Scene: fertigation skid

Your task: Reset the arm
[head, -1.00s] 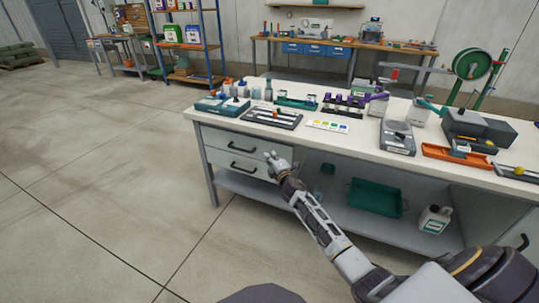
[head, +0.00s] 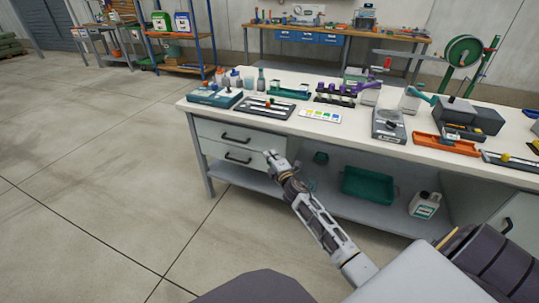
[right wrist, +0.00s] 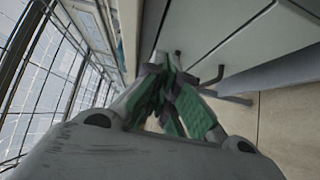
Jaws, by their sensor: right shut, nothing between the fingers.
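My right arm reaches up from the lower right in the head view. Its right gripper (head: 271,157) is shut and empty, in front of the workbench (head: 228,121) near its drawers. The right wrist view shows the green-padded fingers (right wrist: 165,98) together, with the drawer fronts beyond them. I cannot tell the exact gap to the drawers. The upper drawer (head: 220,134) and lower drawer (head: 228,153) look closed, each with a dark handle. My left gripper is not in view.
On the benchtop stand a blue-grey box (head: 215,97), a black tray (head: 264,108), a scale (head: 389,125) and an orange tray (head: 445,143). A green bin (head: 368,186) and a white jug (head: 425,205) are on the lower shelf. The floor at left is clear.

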